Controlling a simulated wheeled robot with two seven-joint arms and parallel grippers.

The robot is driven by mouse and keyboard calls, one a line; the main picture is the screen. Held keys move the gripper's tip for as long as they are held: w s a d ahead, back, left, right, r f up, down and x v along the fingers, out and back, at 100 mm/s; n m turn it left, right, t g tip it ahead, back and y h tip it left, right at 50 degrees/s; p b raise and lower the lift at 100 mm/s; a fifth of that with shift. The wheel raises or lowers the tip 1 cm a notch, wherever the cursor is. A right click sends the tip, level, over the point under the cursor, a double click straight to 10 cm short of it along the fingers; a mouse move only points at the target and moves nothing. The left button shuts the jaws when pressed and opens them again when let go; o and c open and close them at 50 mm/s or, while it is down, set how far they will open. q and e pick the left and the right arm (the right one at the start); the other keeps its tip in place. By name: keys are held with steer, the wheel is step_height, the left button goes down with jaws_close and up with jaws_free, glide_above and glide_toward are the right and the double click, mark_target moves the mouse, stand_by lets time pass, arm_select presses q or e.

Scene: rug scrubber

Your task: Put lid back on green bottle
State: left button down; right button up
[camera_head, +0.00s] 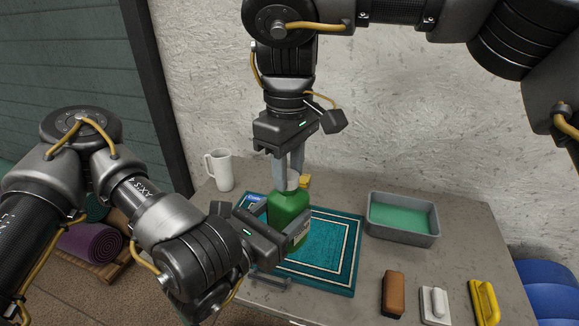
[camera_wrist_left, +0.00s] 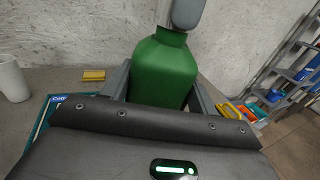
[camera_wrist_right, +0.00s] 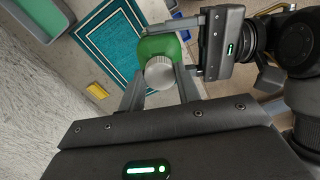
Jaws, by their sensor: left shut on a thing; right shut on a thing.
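The green bottle (camera_head: 287,207) stands upright on the teal mat (camera_head: 322,262) on the table. My left gripper (camera_head: 284,236) is shut around the bottle's body; in the left wrist view the bottle (camera_wrist_left: 162,72) sits between its fingers. My right gripper (camera_head: 290,165) points down from above and is shut on the pale grey lid (camera_head: 292,180). In the right wrist view the ridged round lid (camera_wrist_right: 160,72) is between the fingertips, over the bottle's top. The lid is at the bottle's neck; the fingers partly hide it, and I cannot tell whether it is seated.
A white mug (camera_head: 220,170) stands at the back left. A yellow block (camera_wrist_left: 94,75) lies behind the bottle. A grey tray (camera_head: 402,236) with green inside is at the right. A brown brush (camera_head: 393,294), a white scrubber (camera_head: 435,305) and a yellow brush (camera_head: 484,303) lie at the front right.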

steer(key=m, duration=0.4)
steer(key=shift+m, duration=0.4)
steer(key=m, duration=0.4)
steer(key=shift+a, duration=0.1)
steer(key=o, duration=0.9)
steer(key=shift+o, duration=0.2)
steer(key=shift+r, duration=2.3)
steer(key=shift+w, duration=0.1)
steer(key=shift+c, duration=0.4)
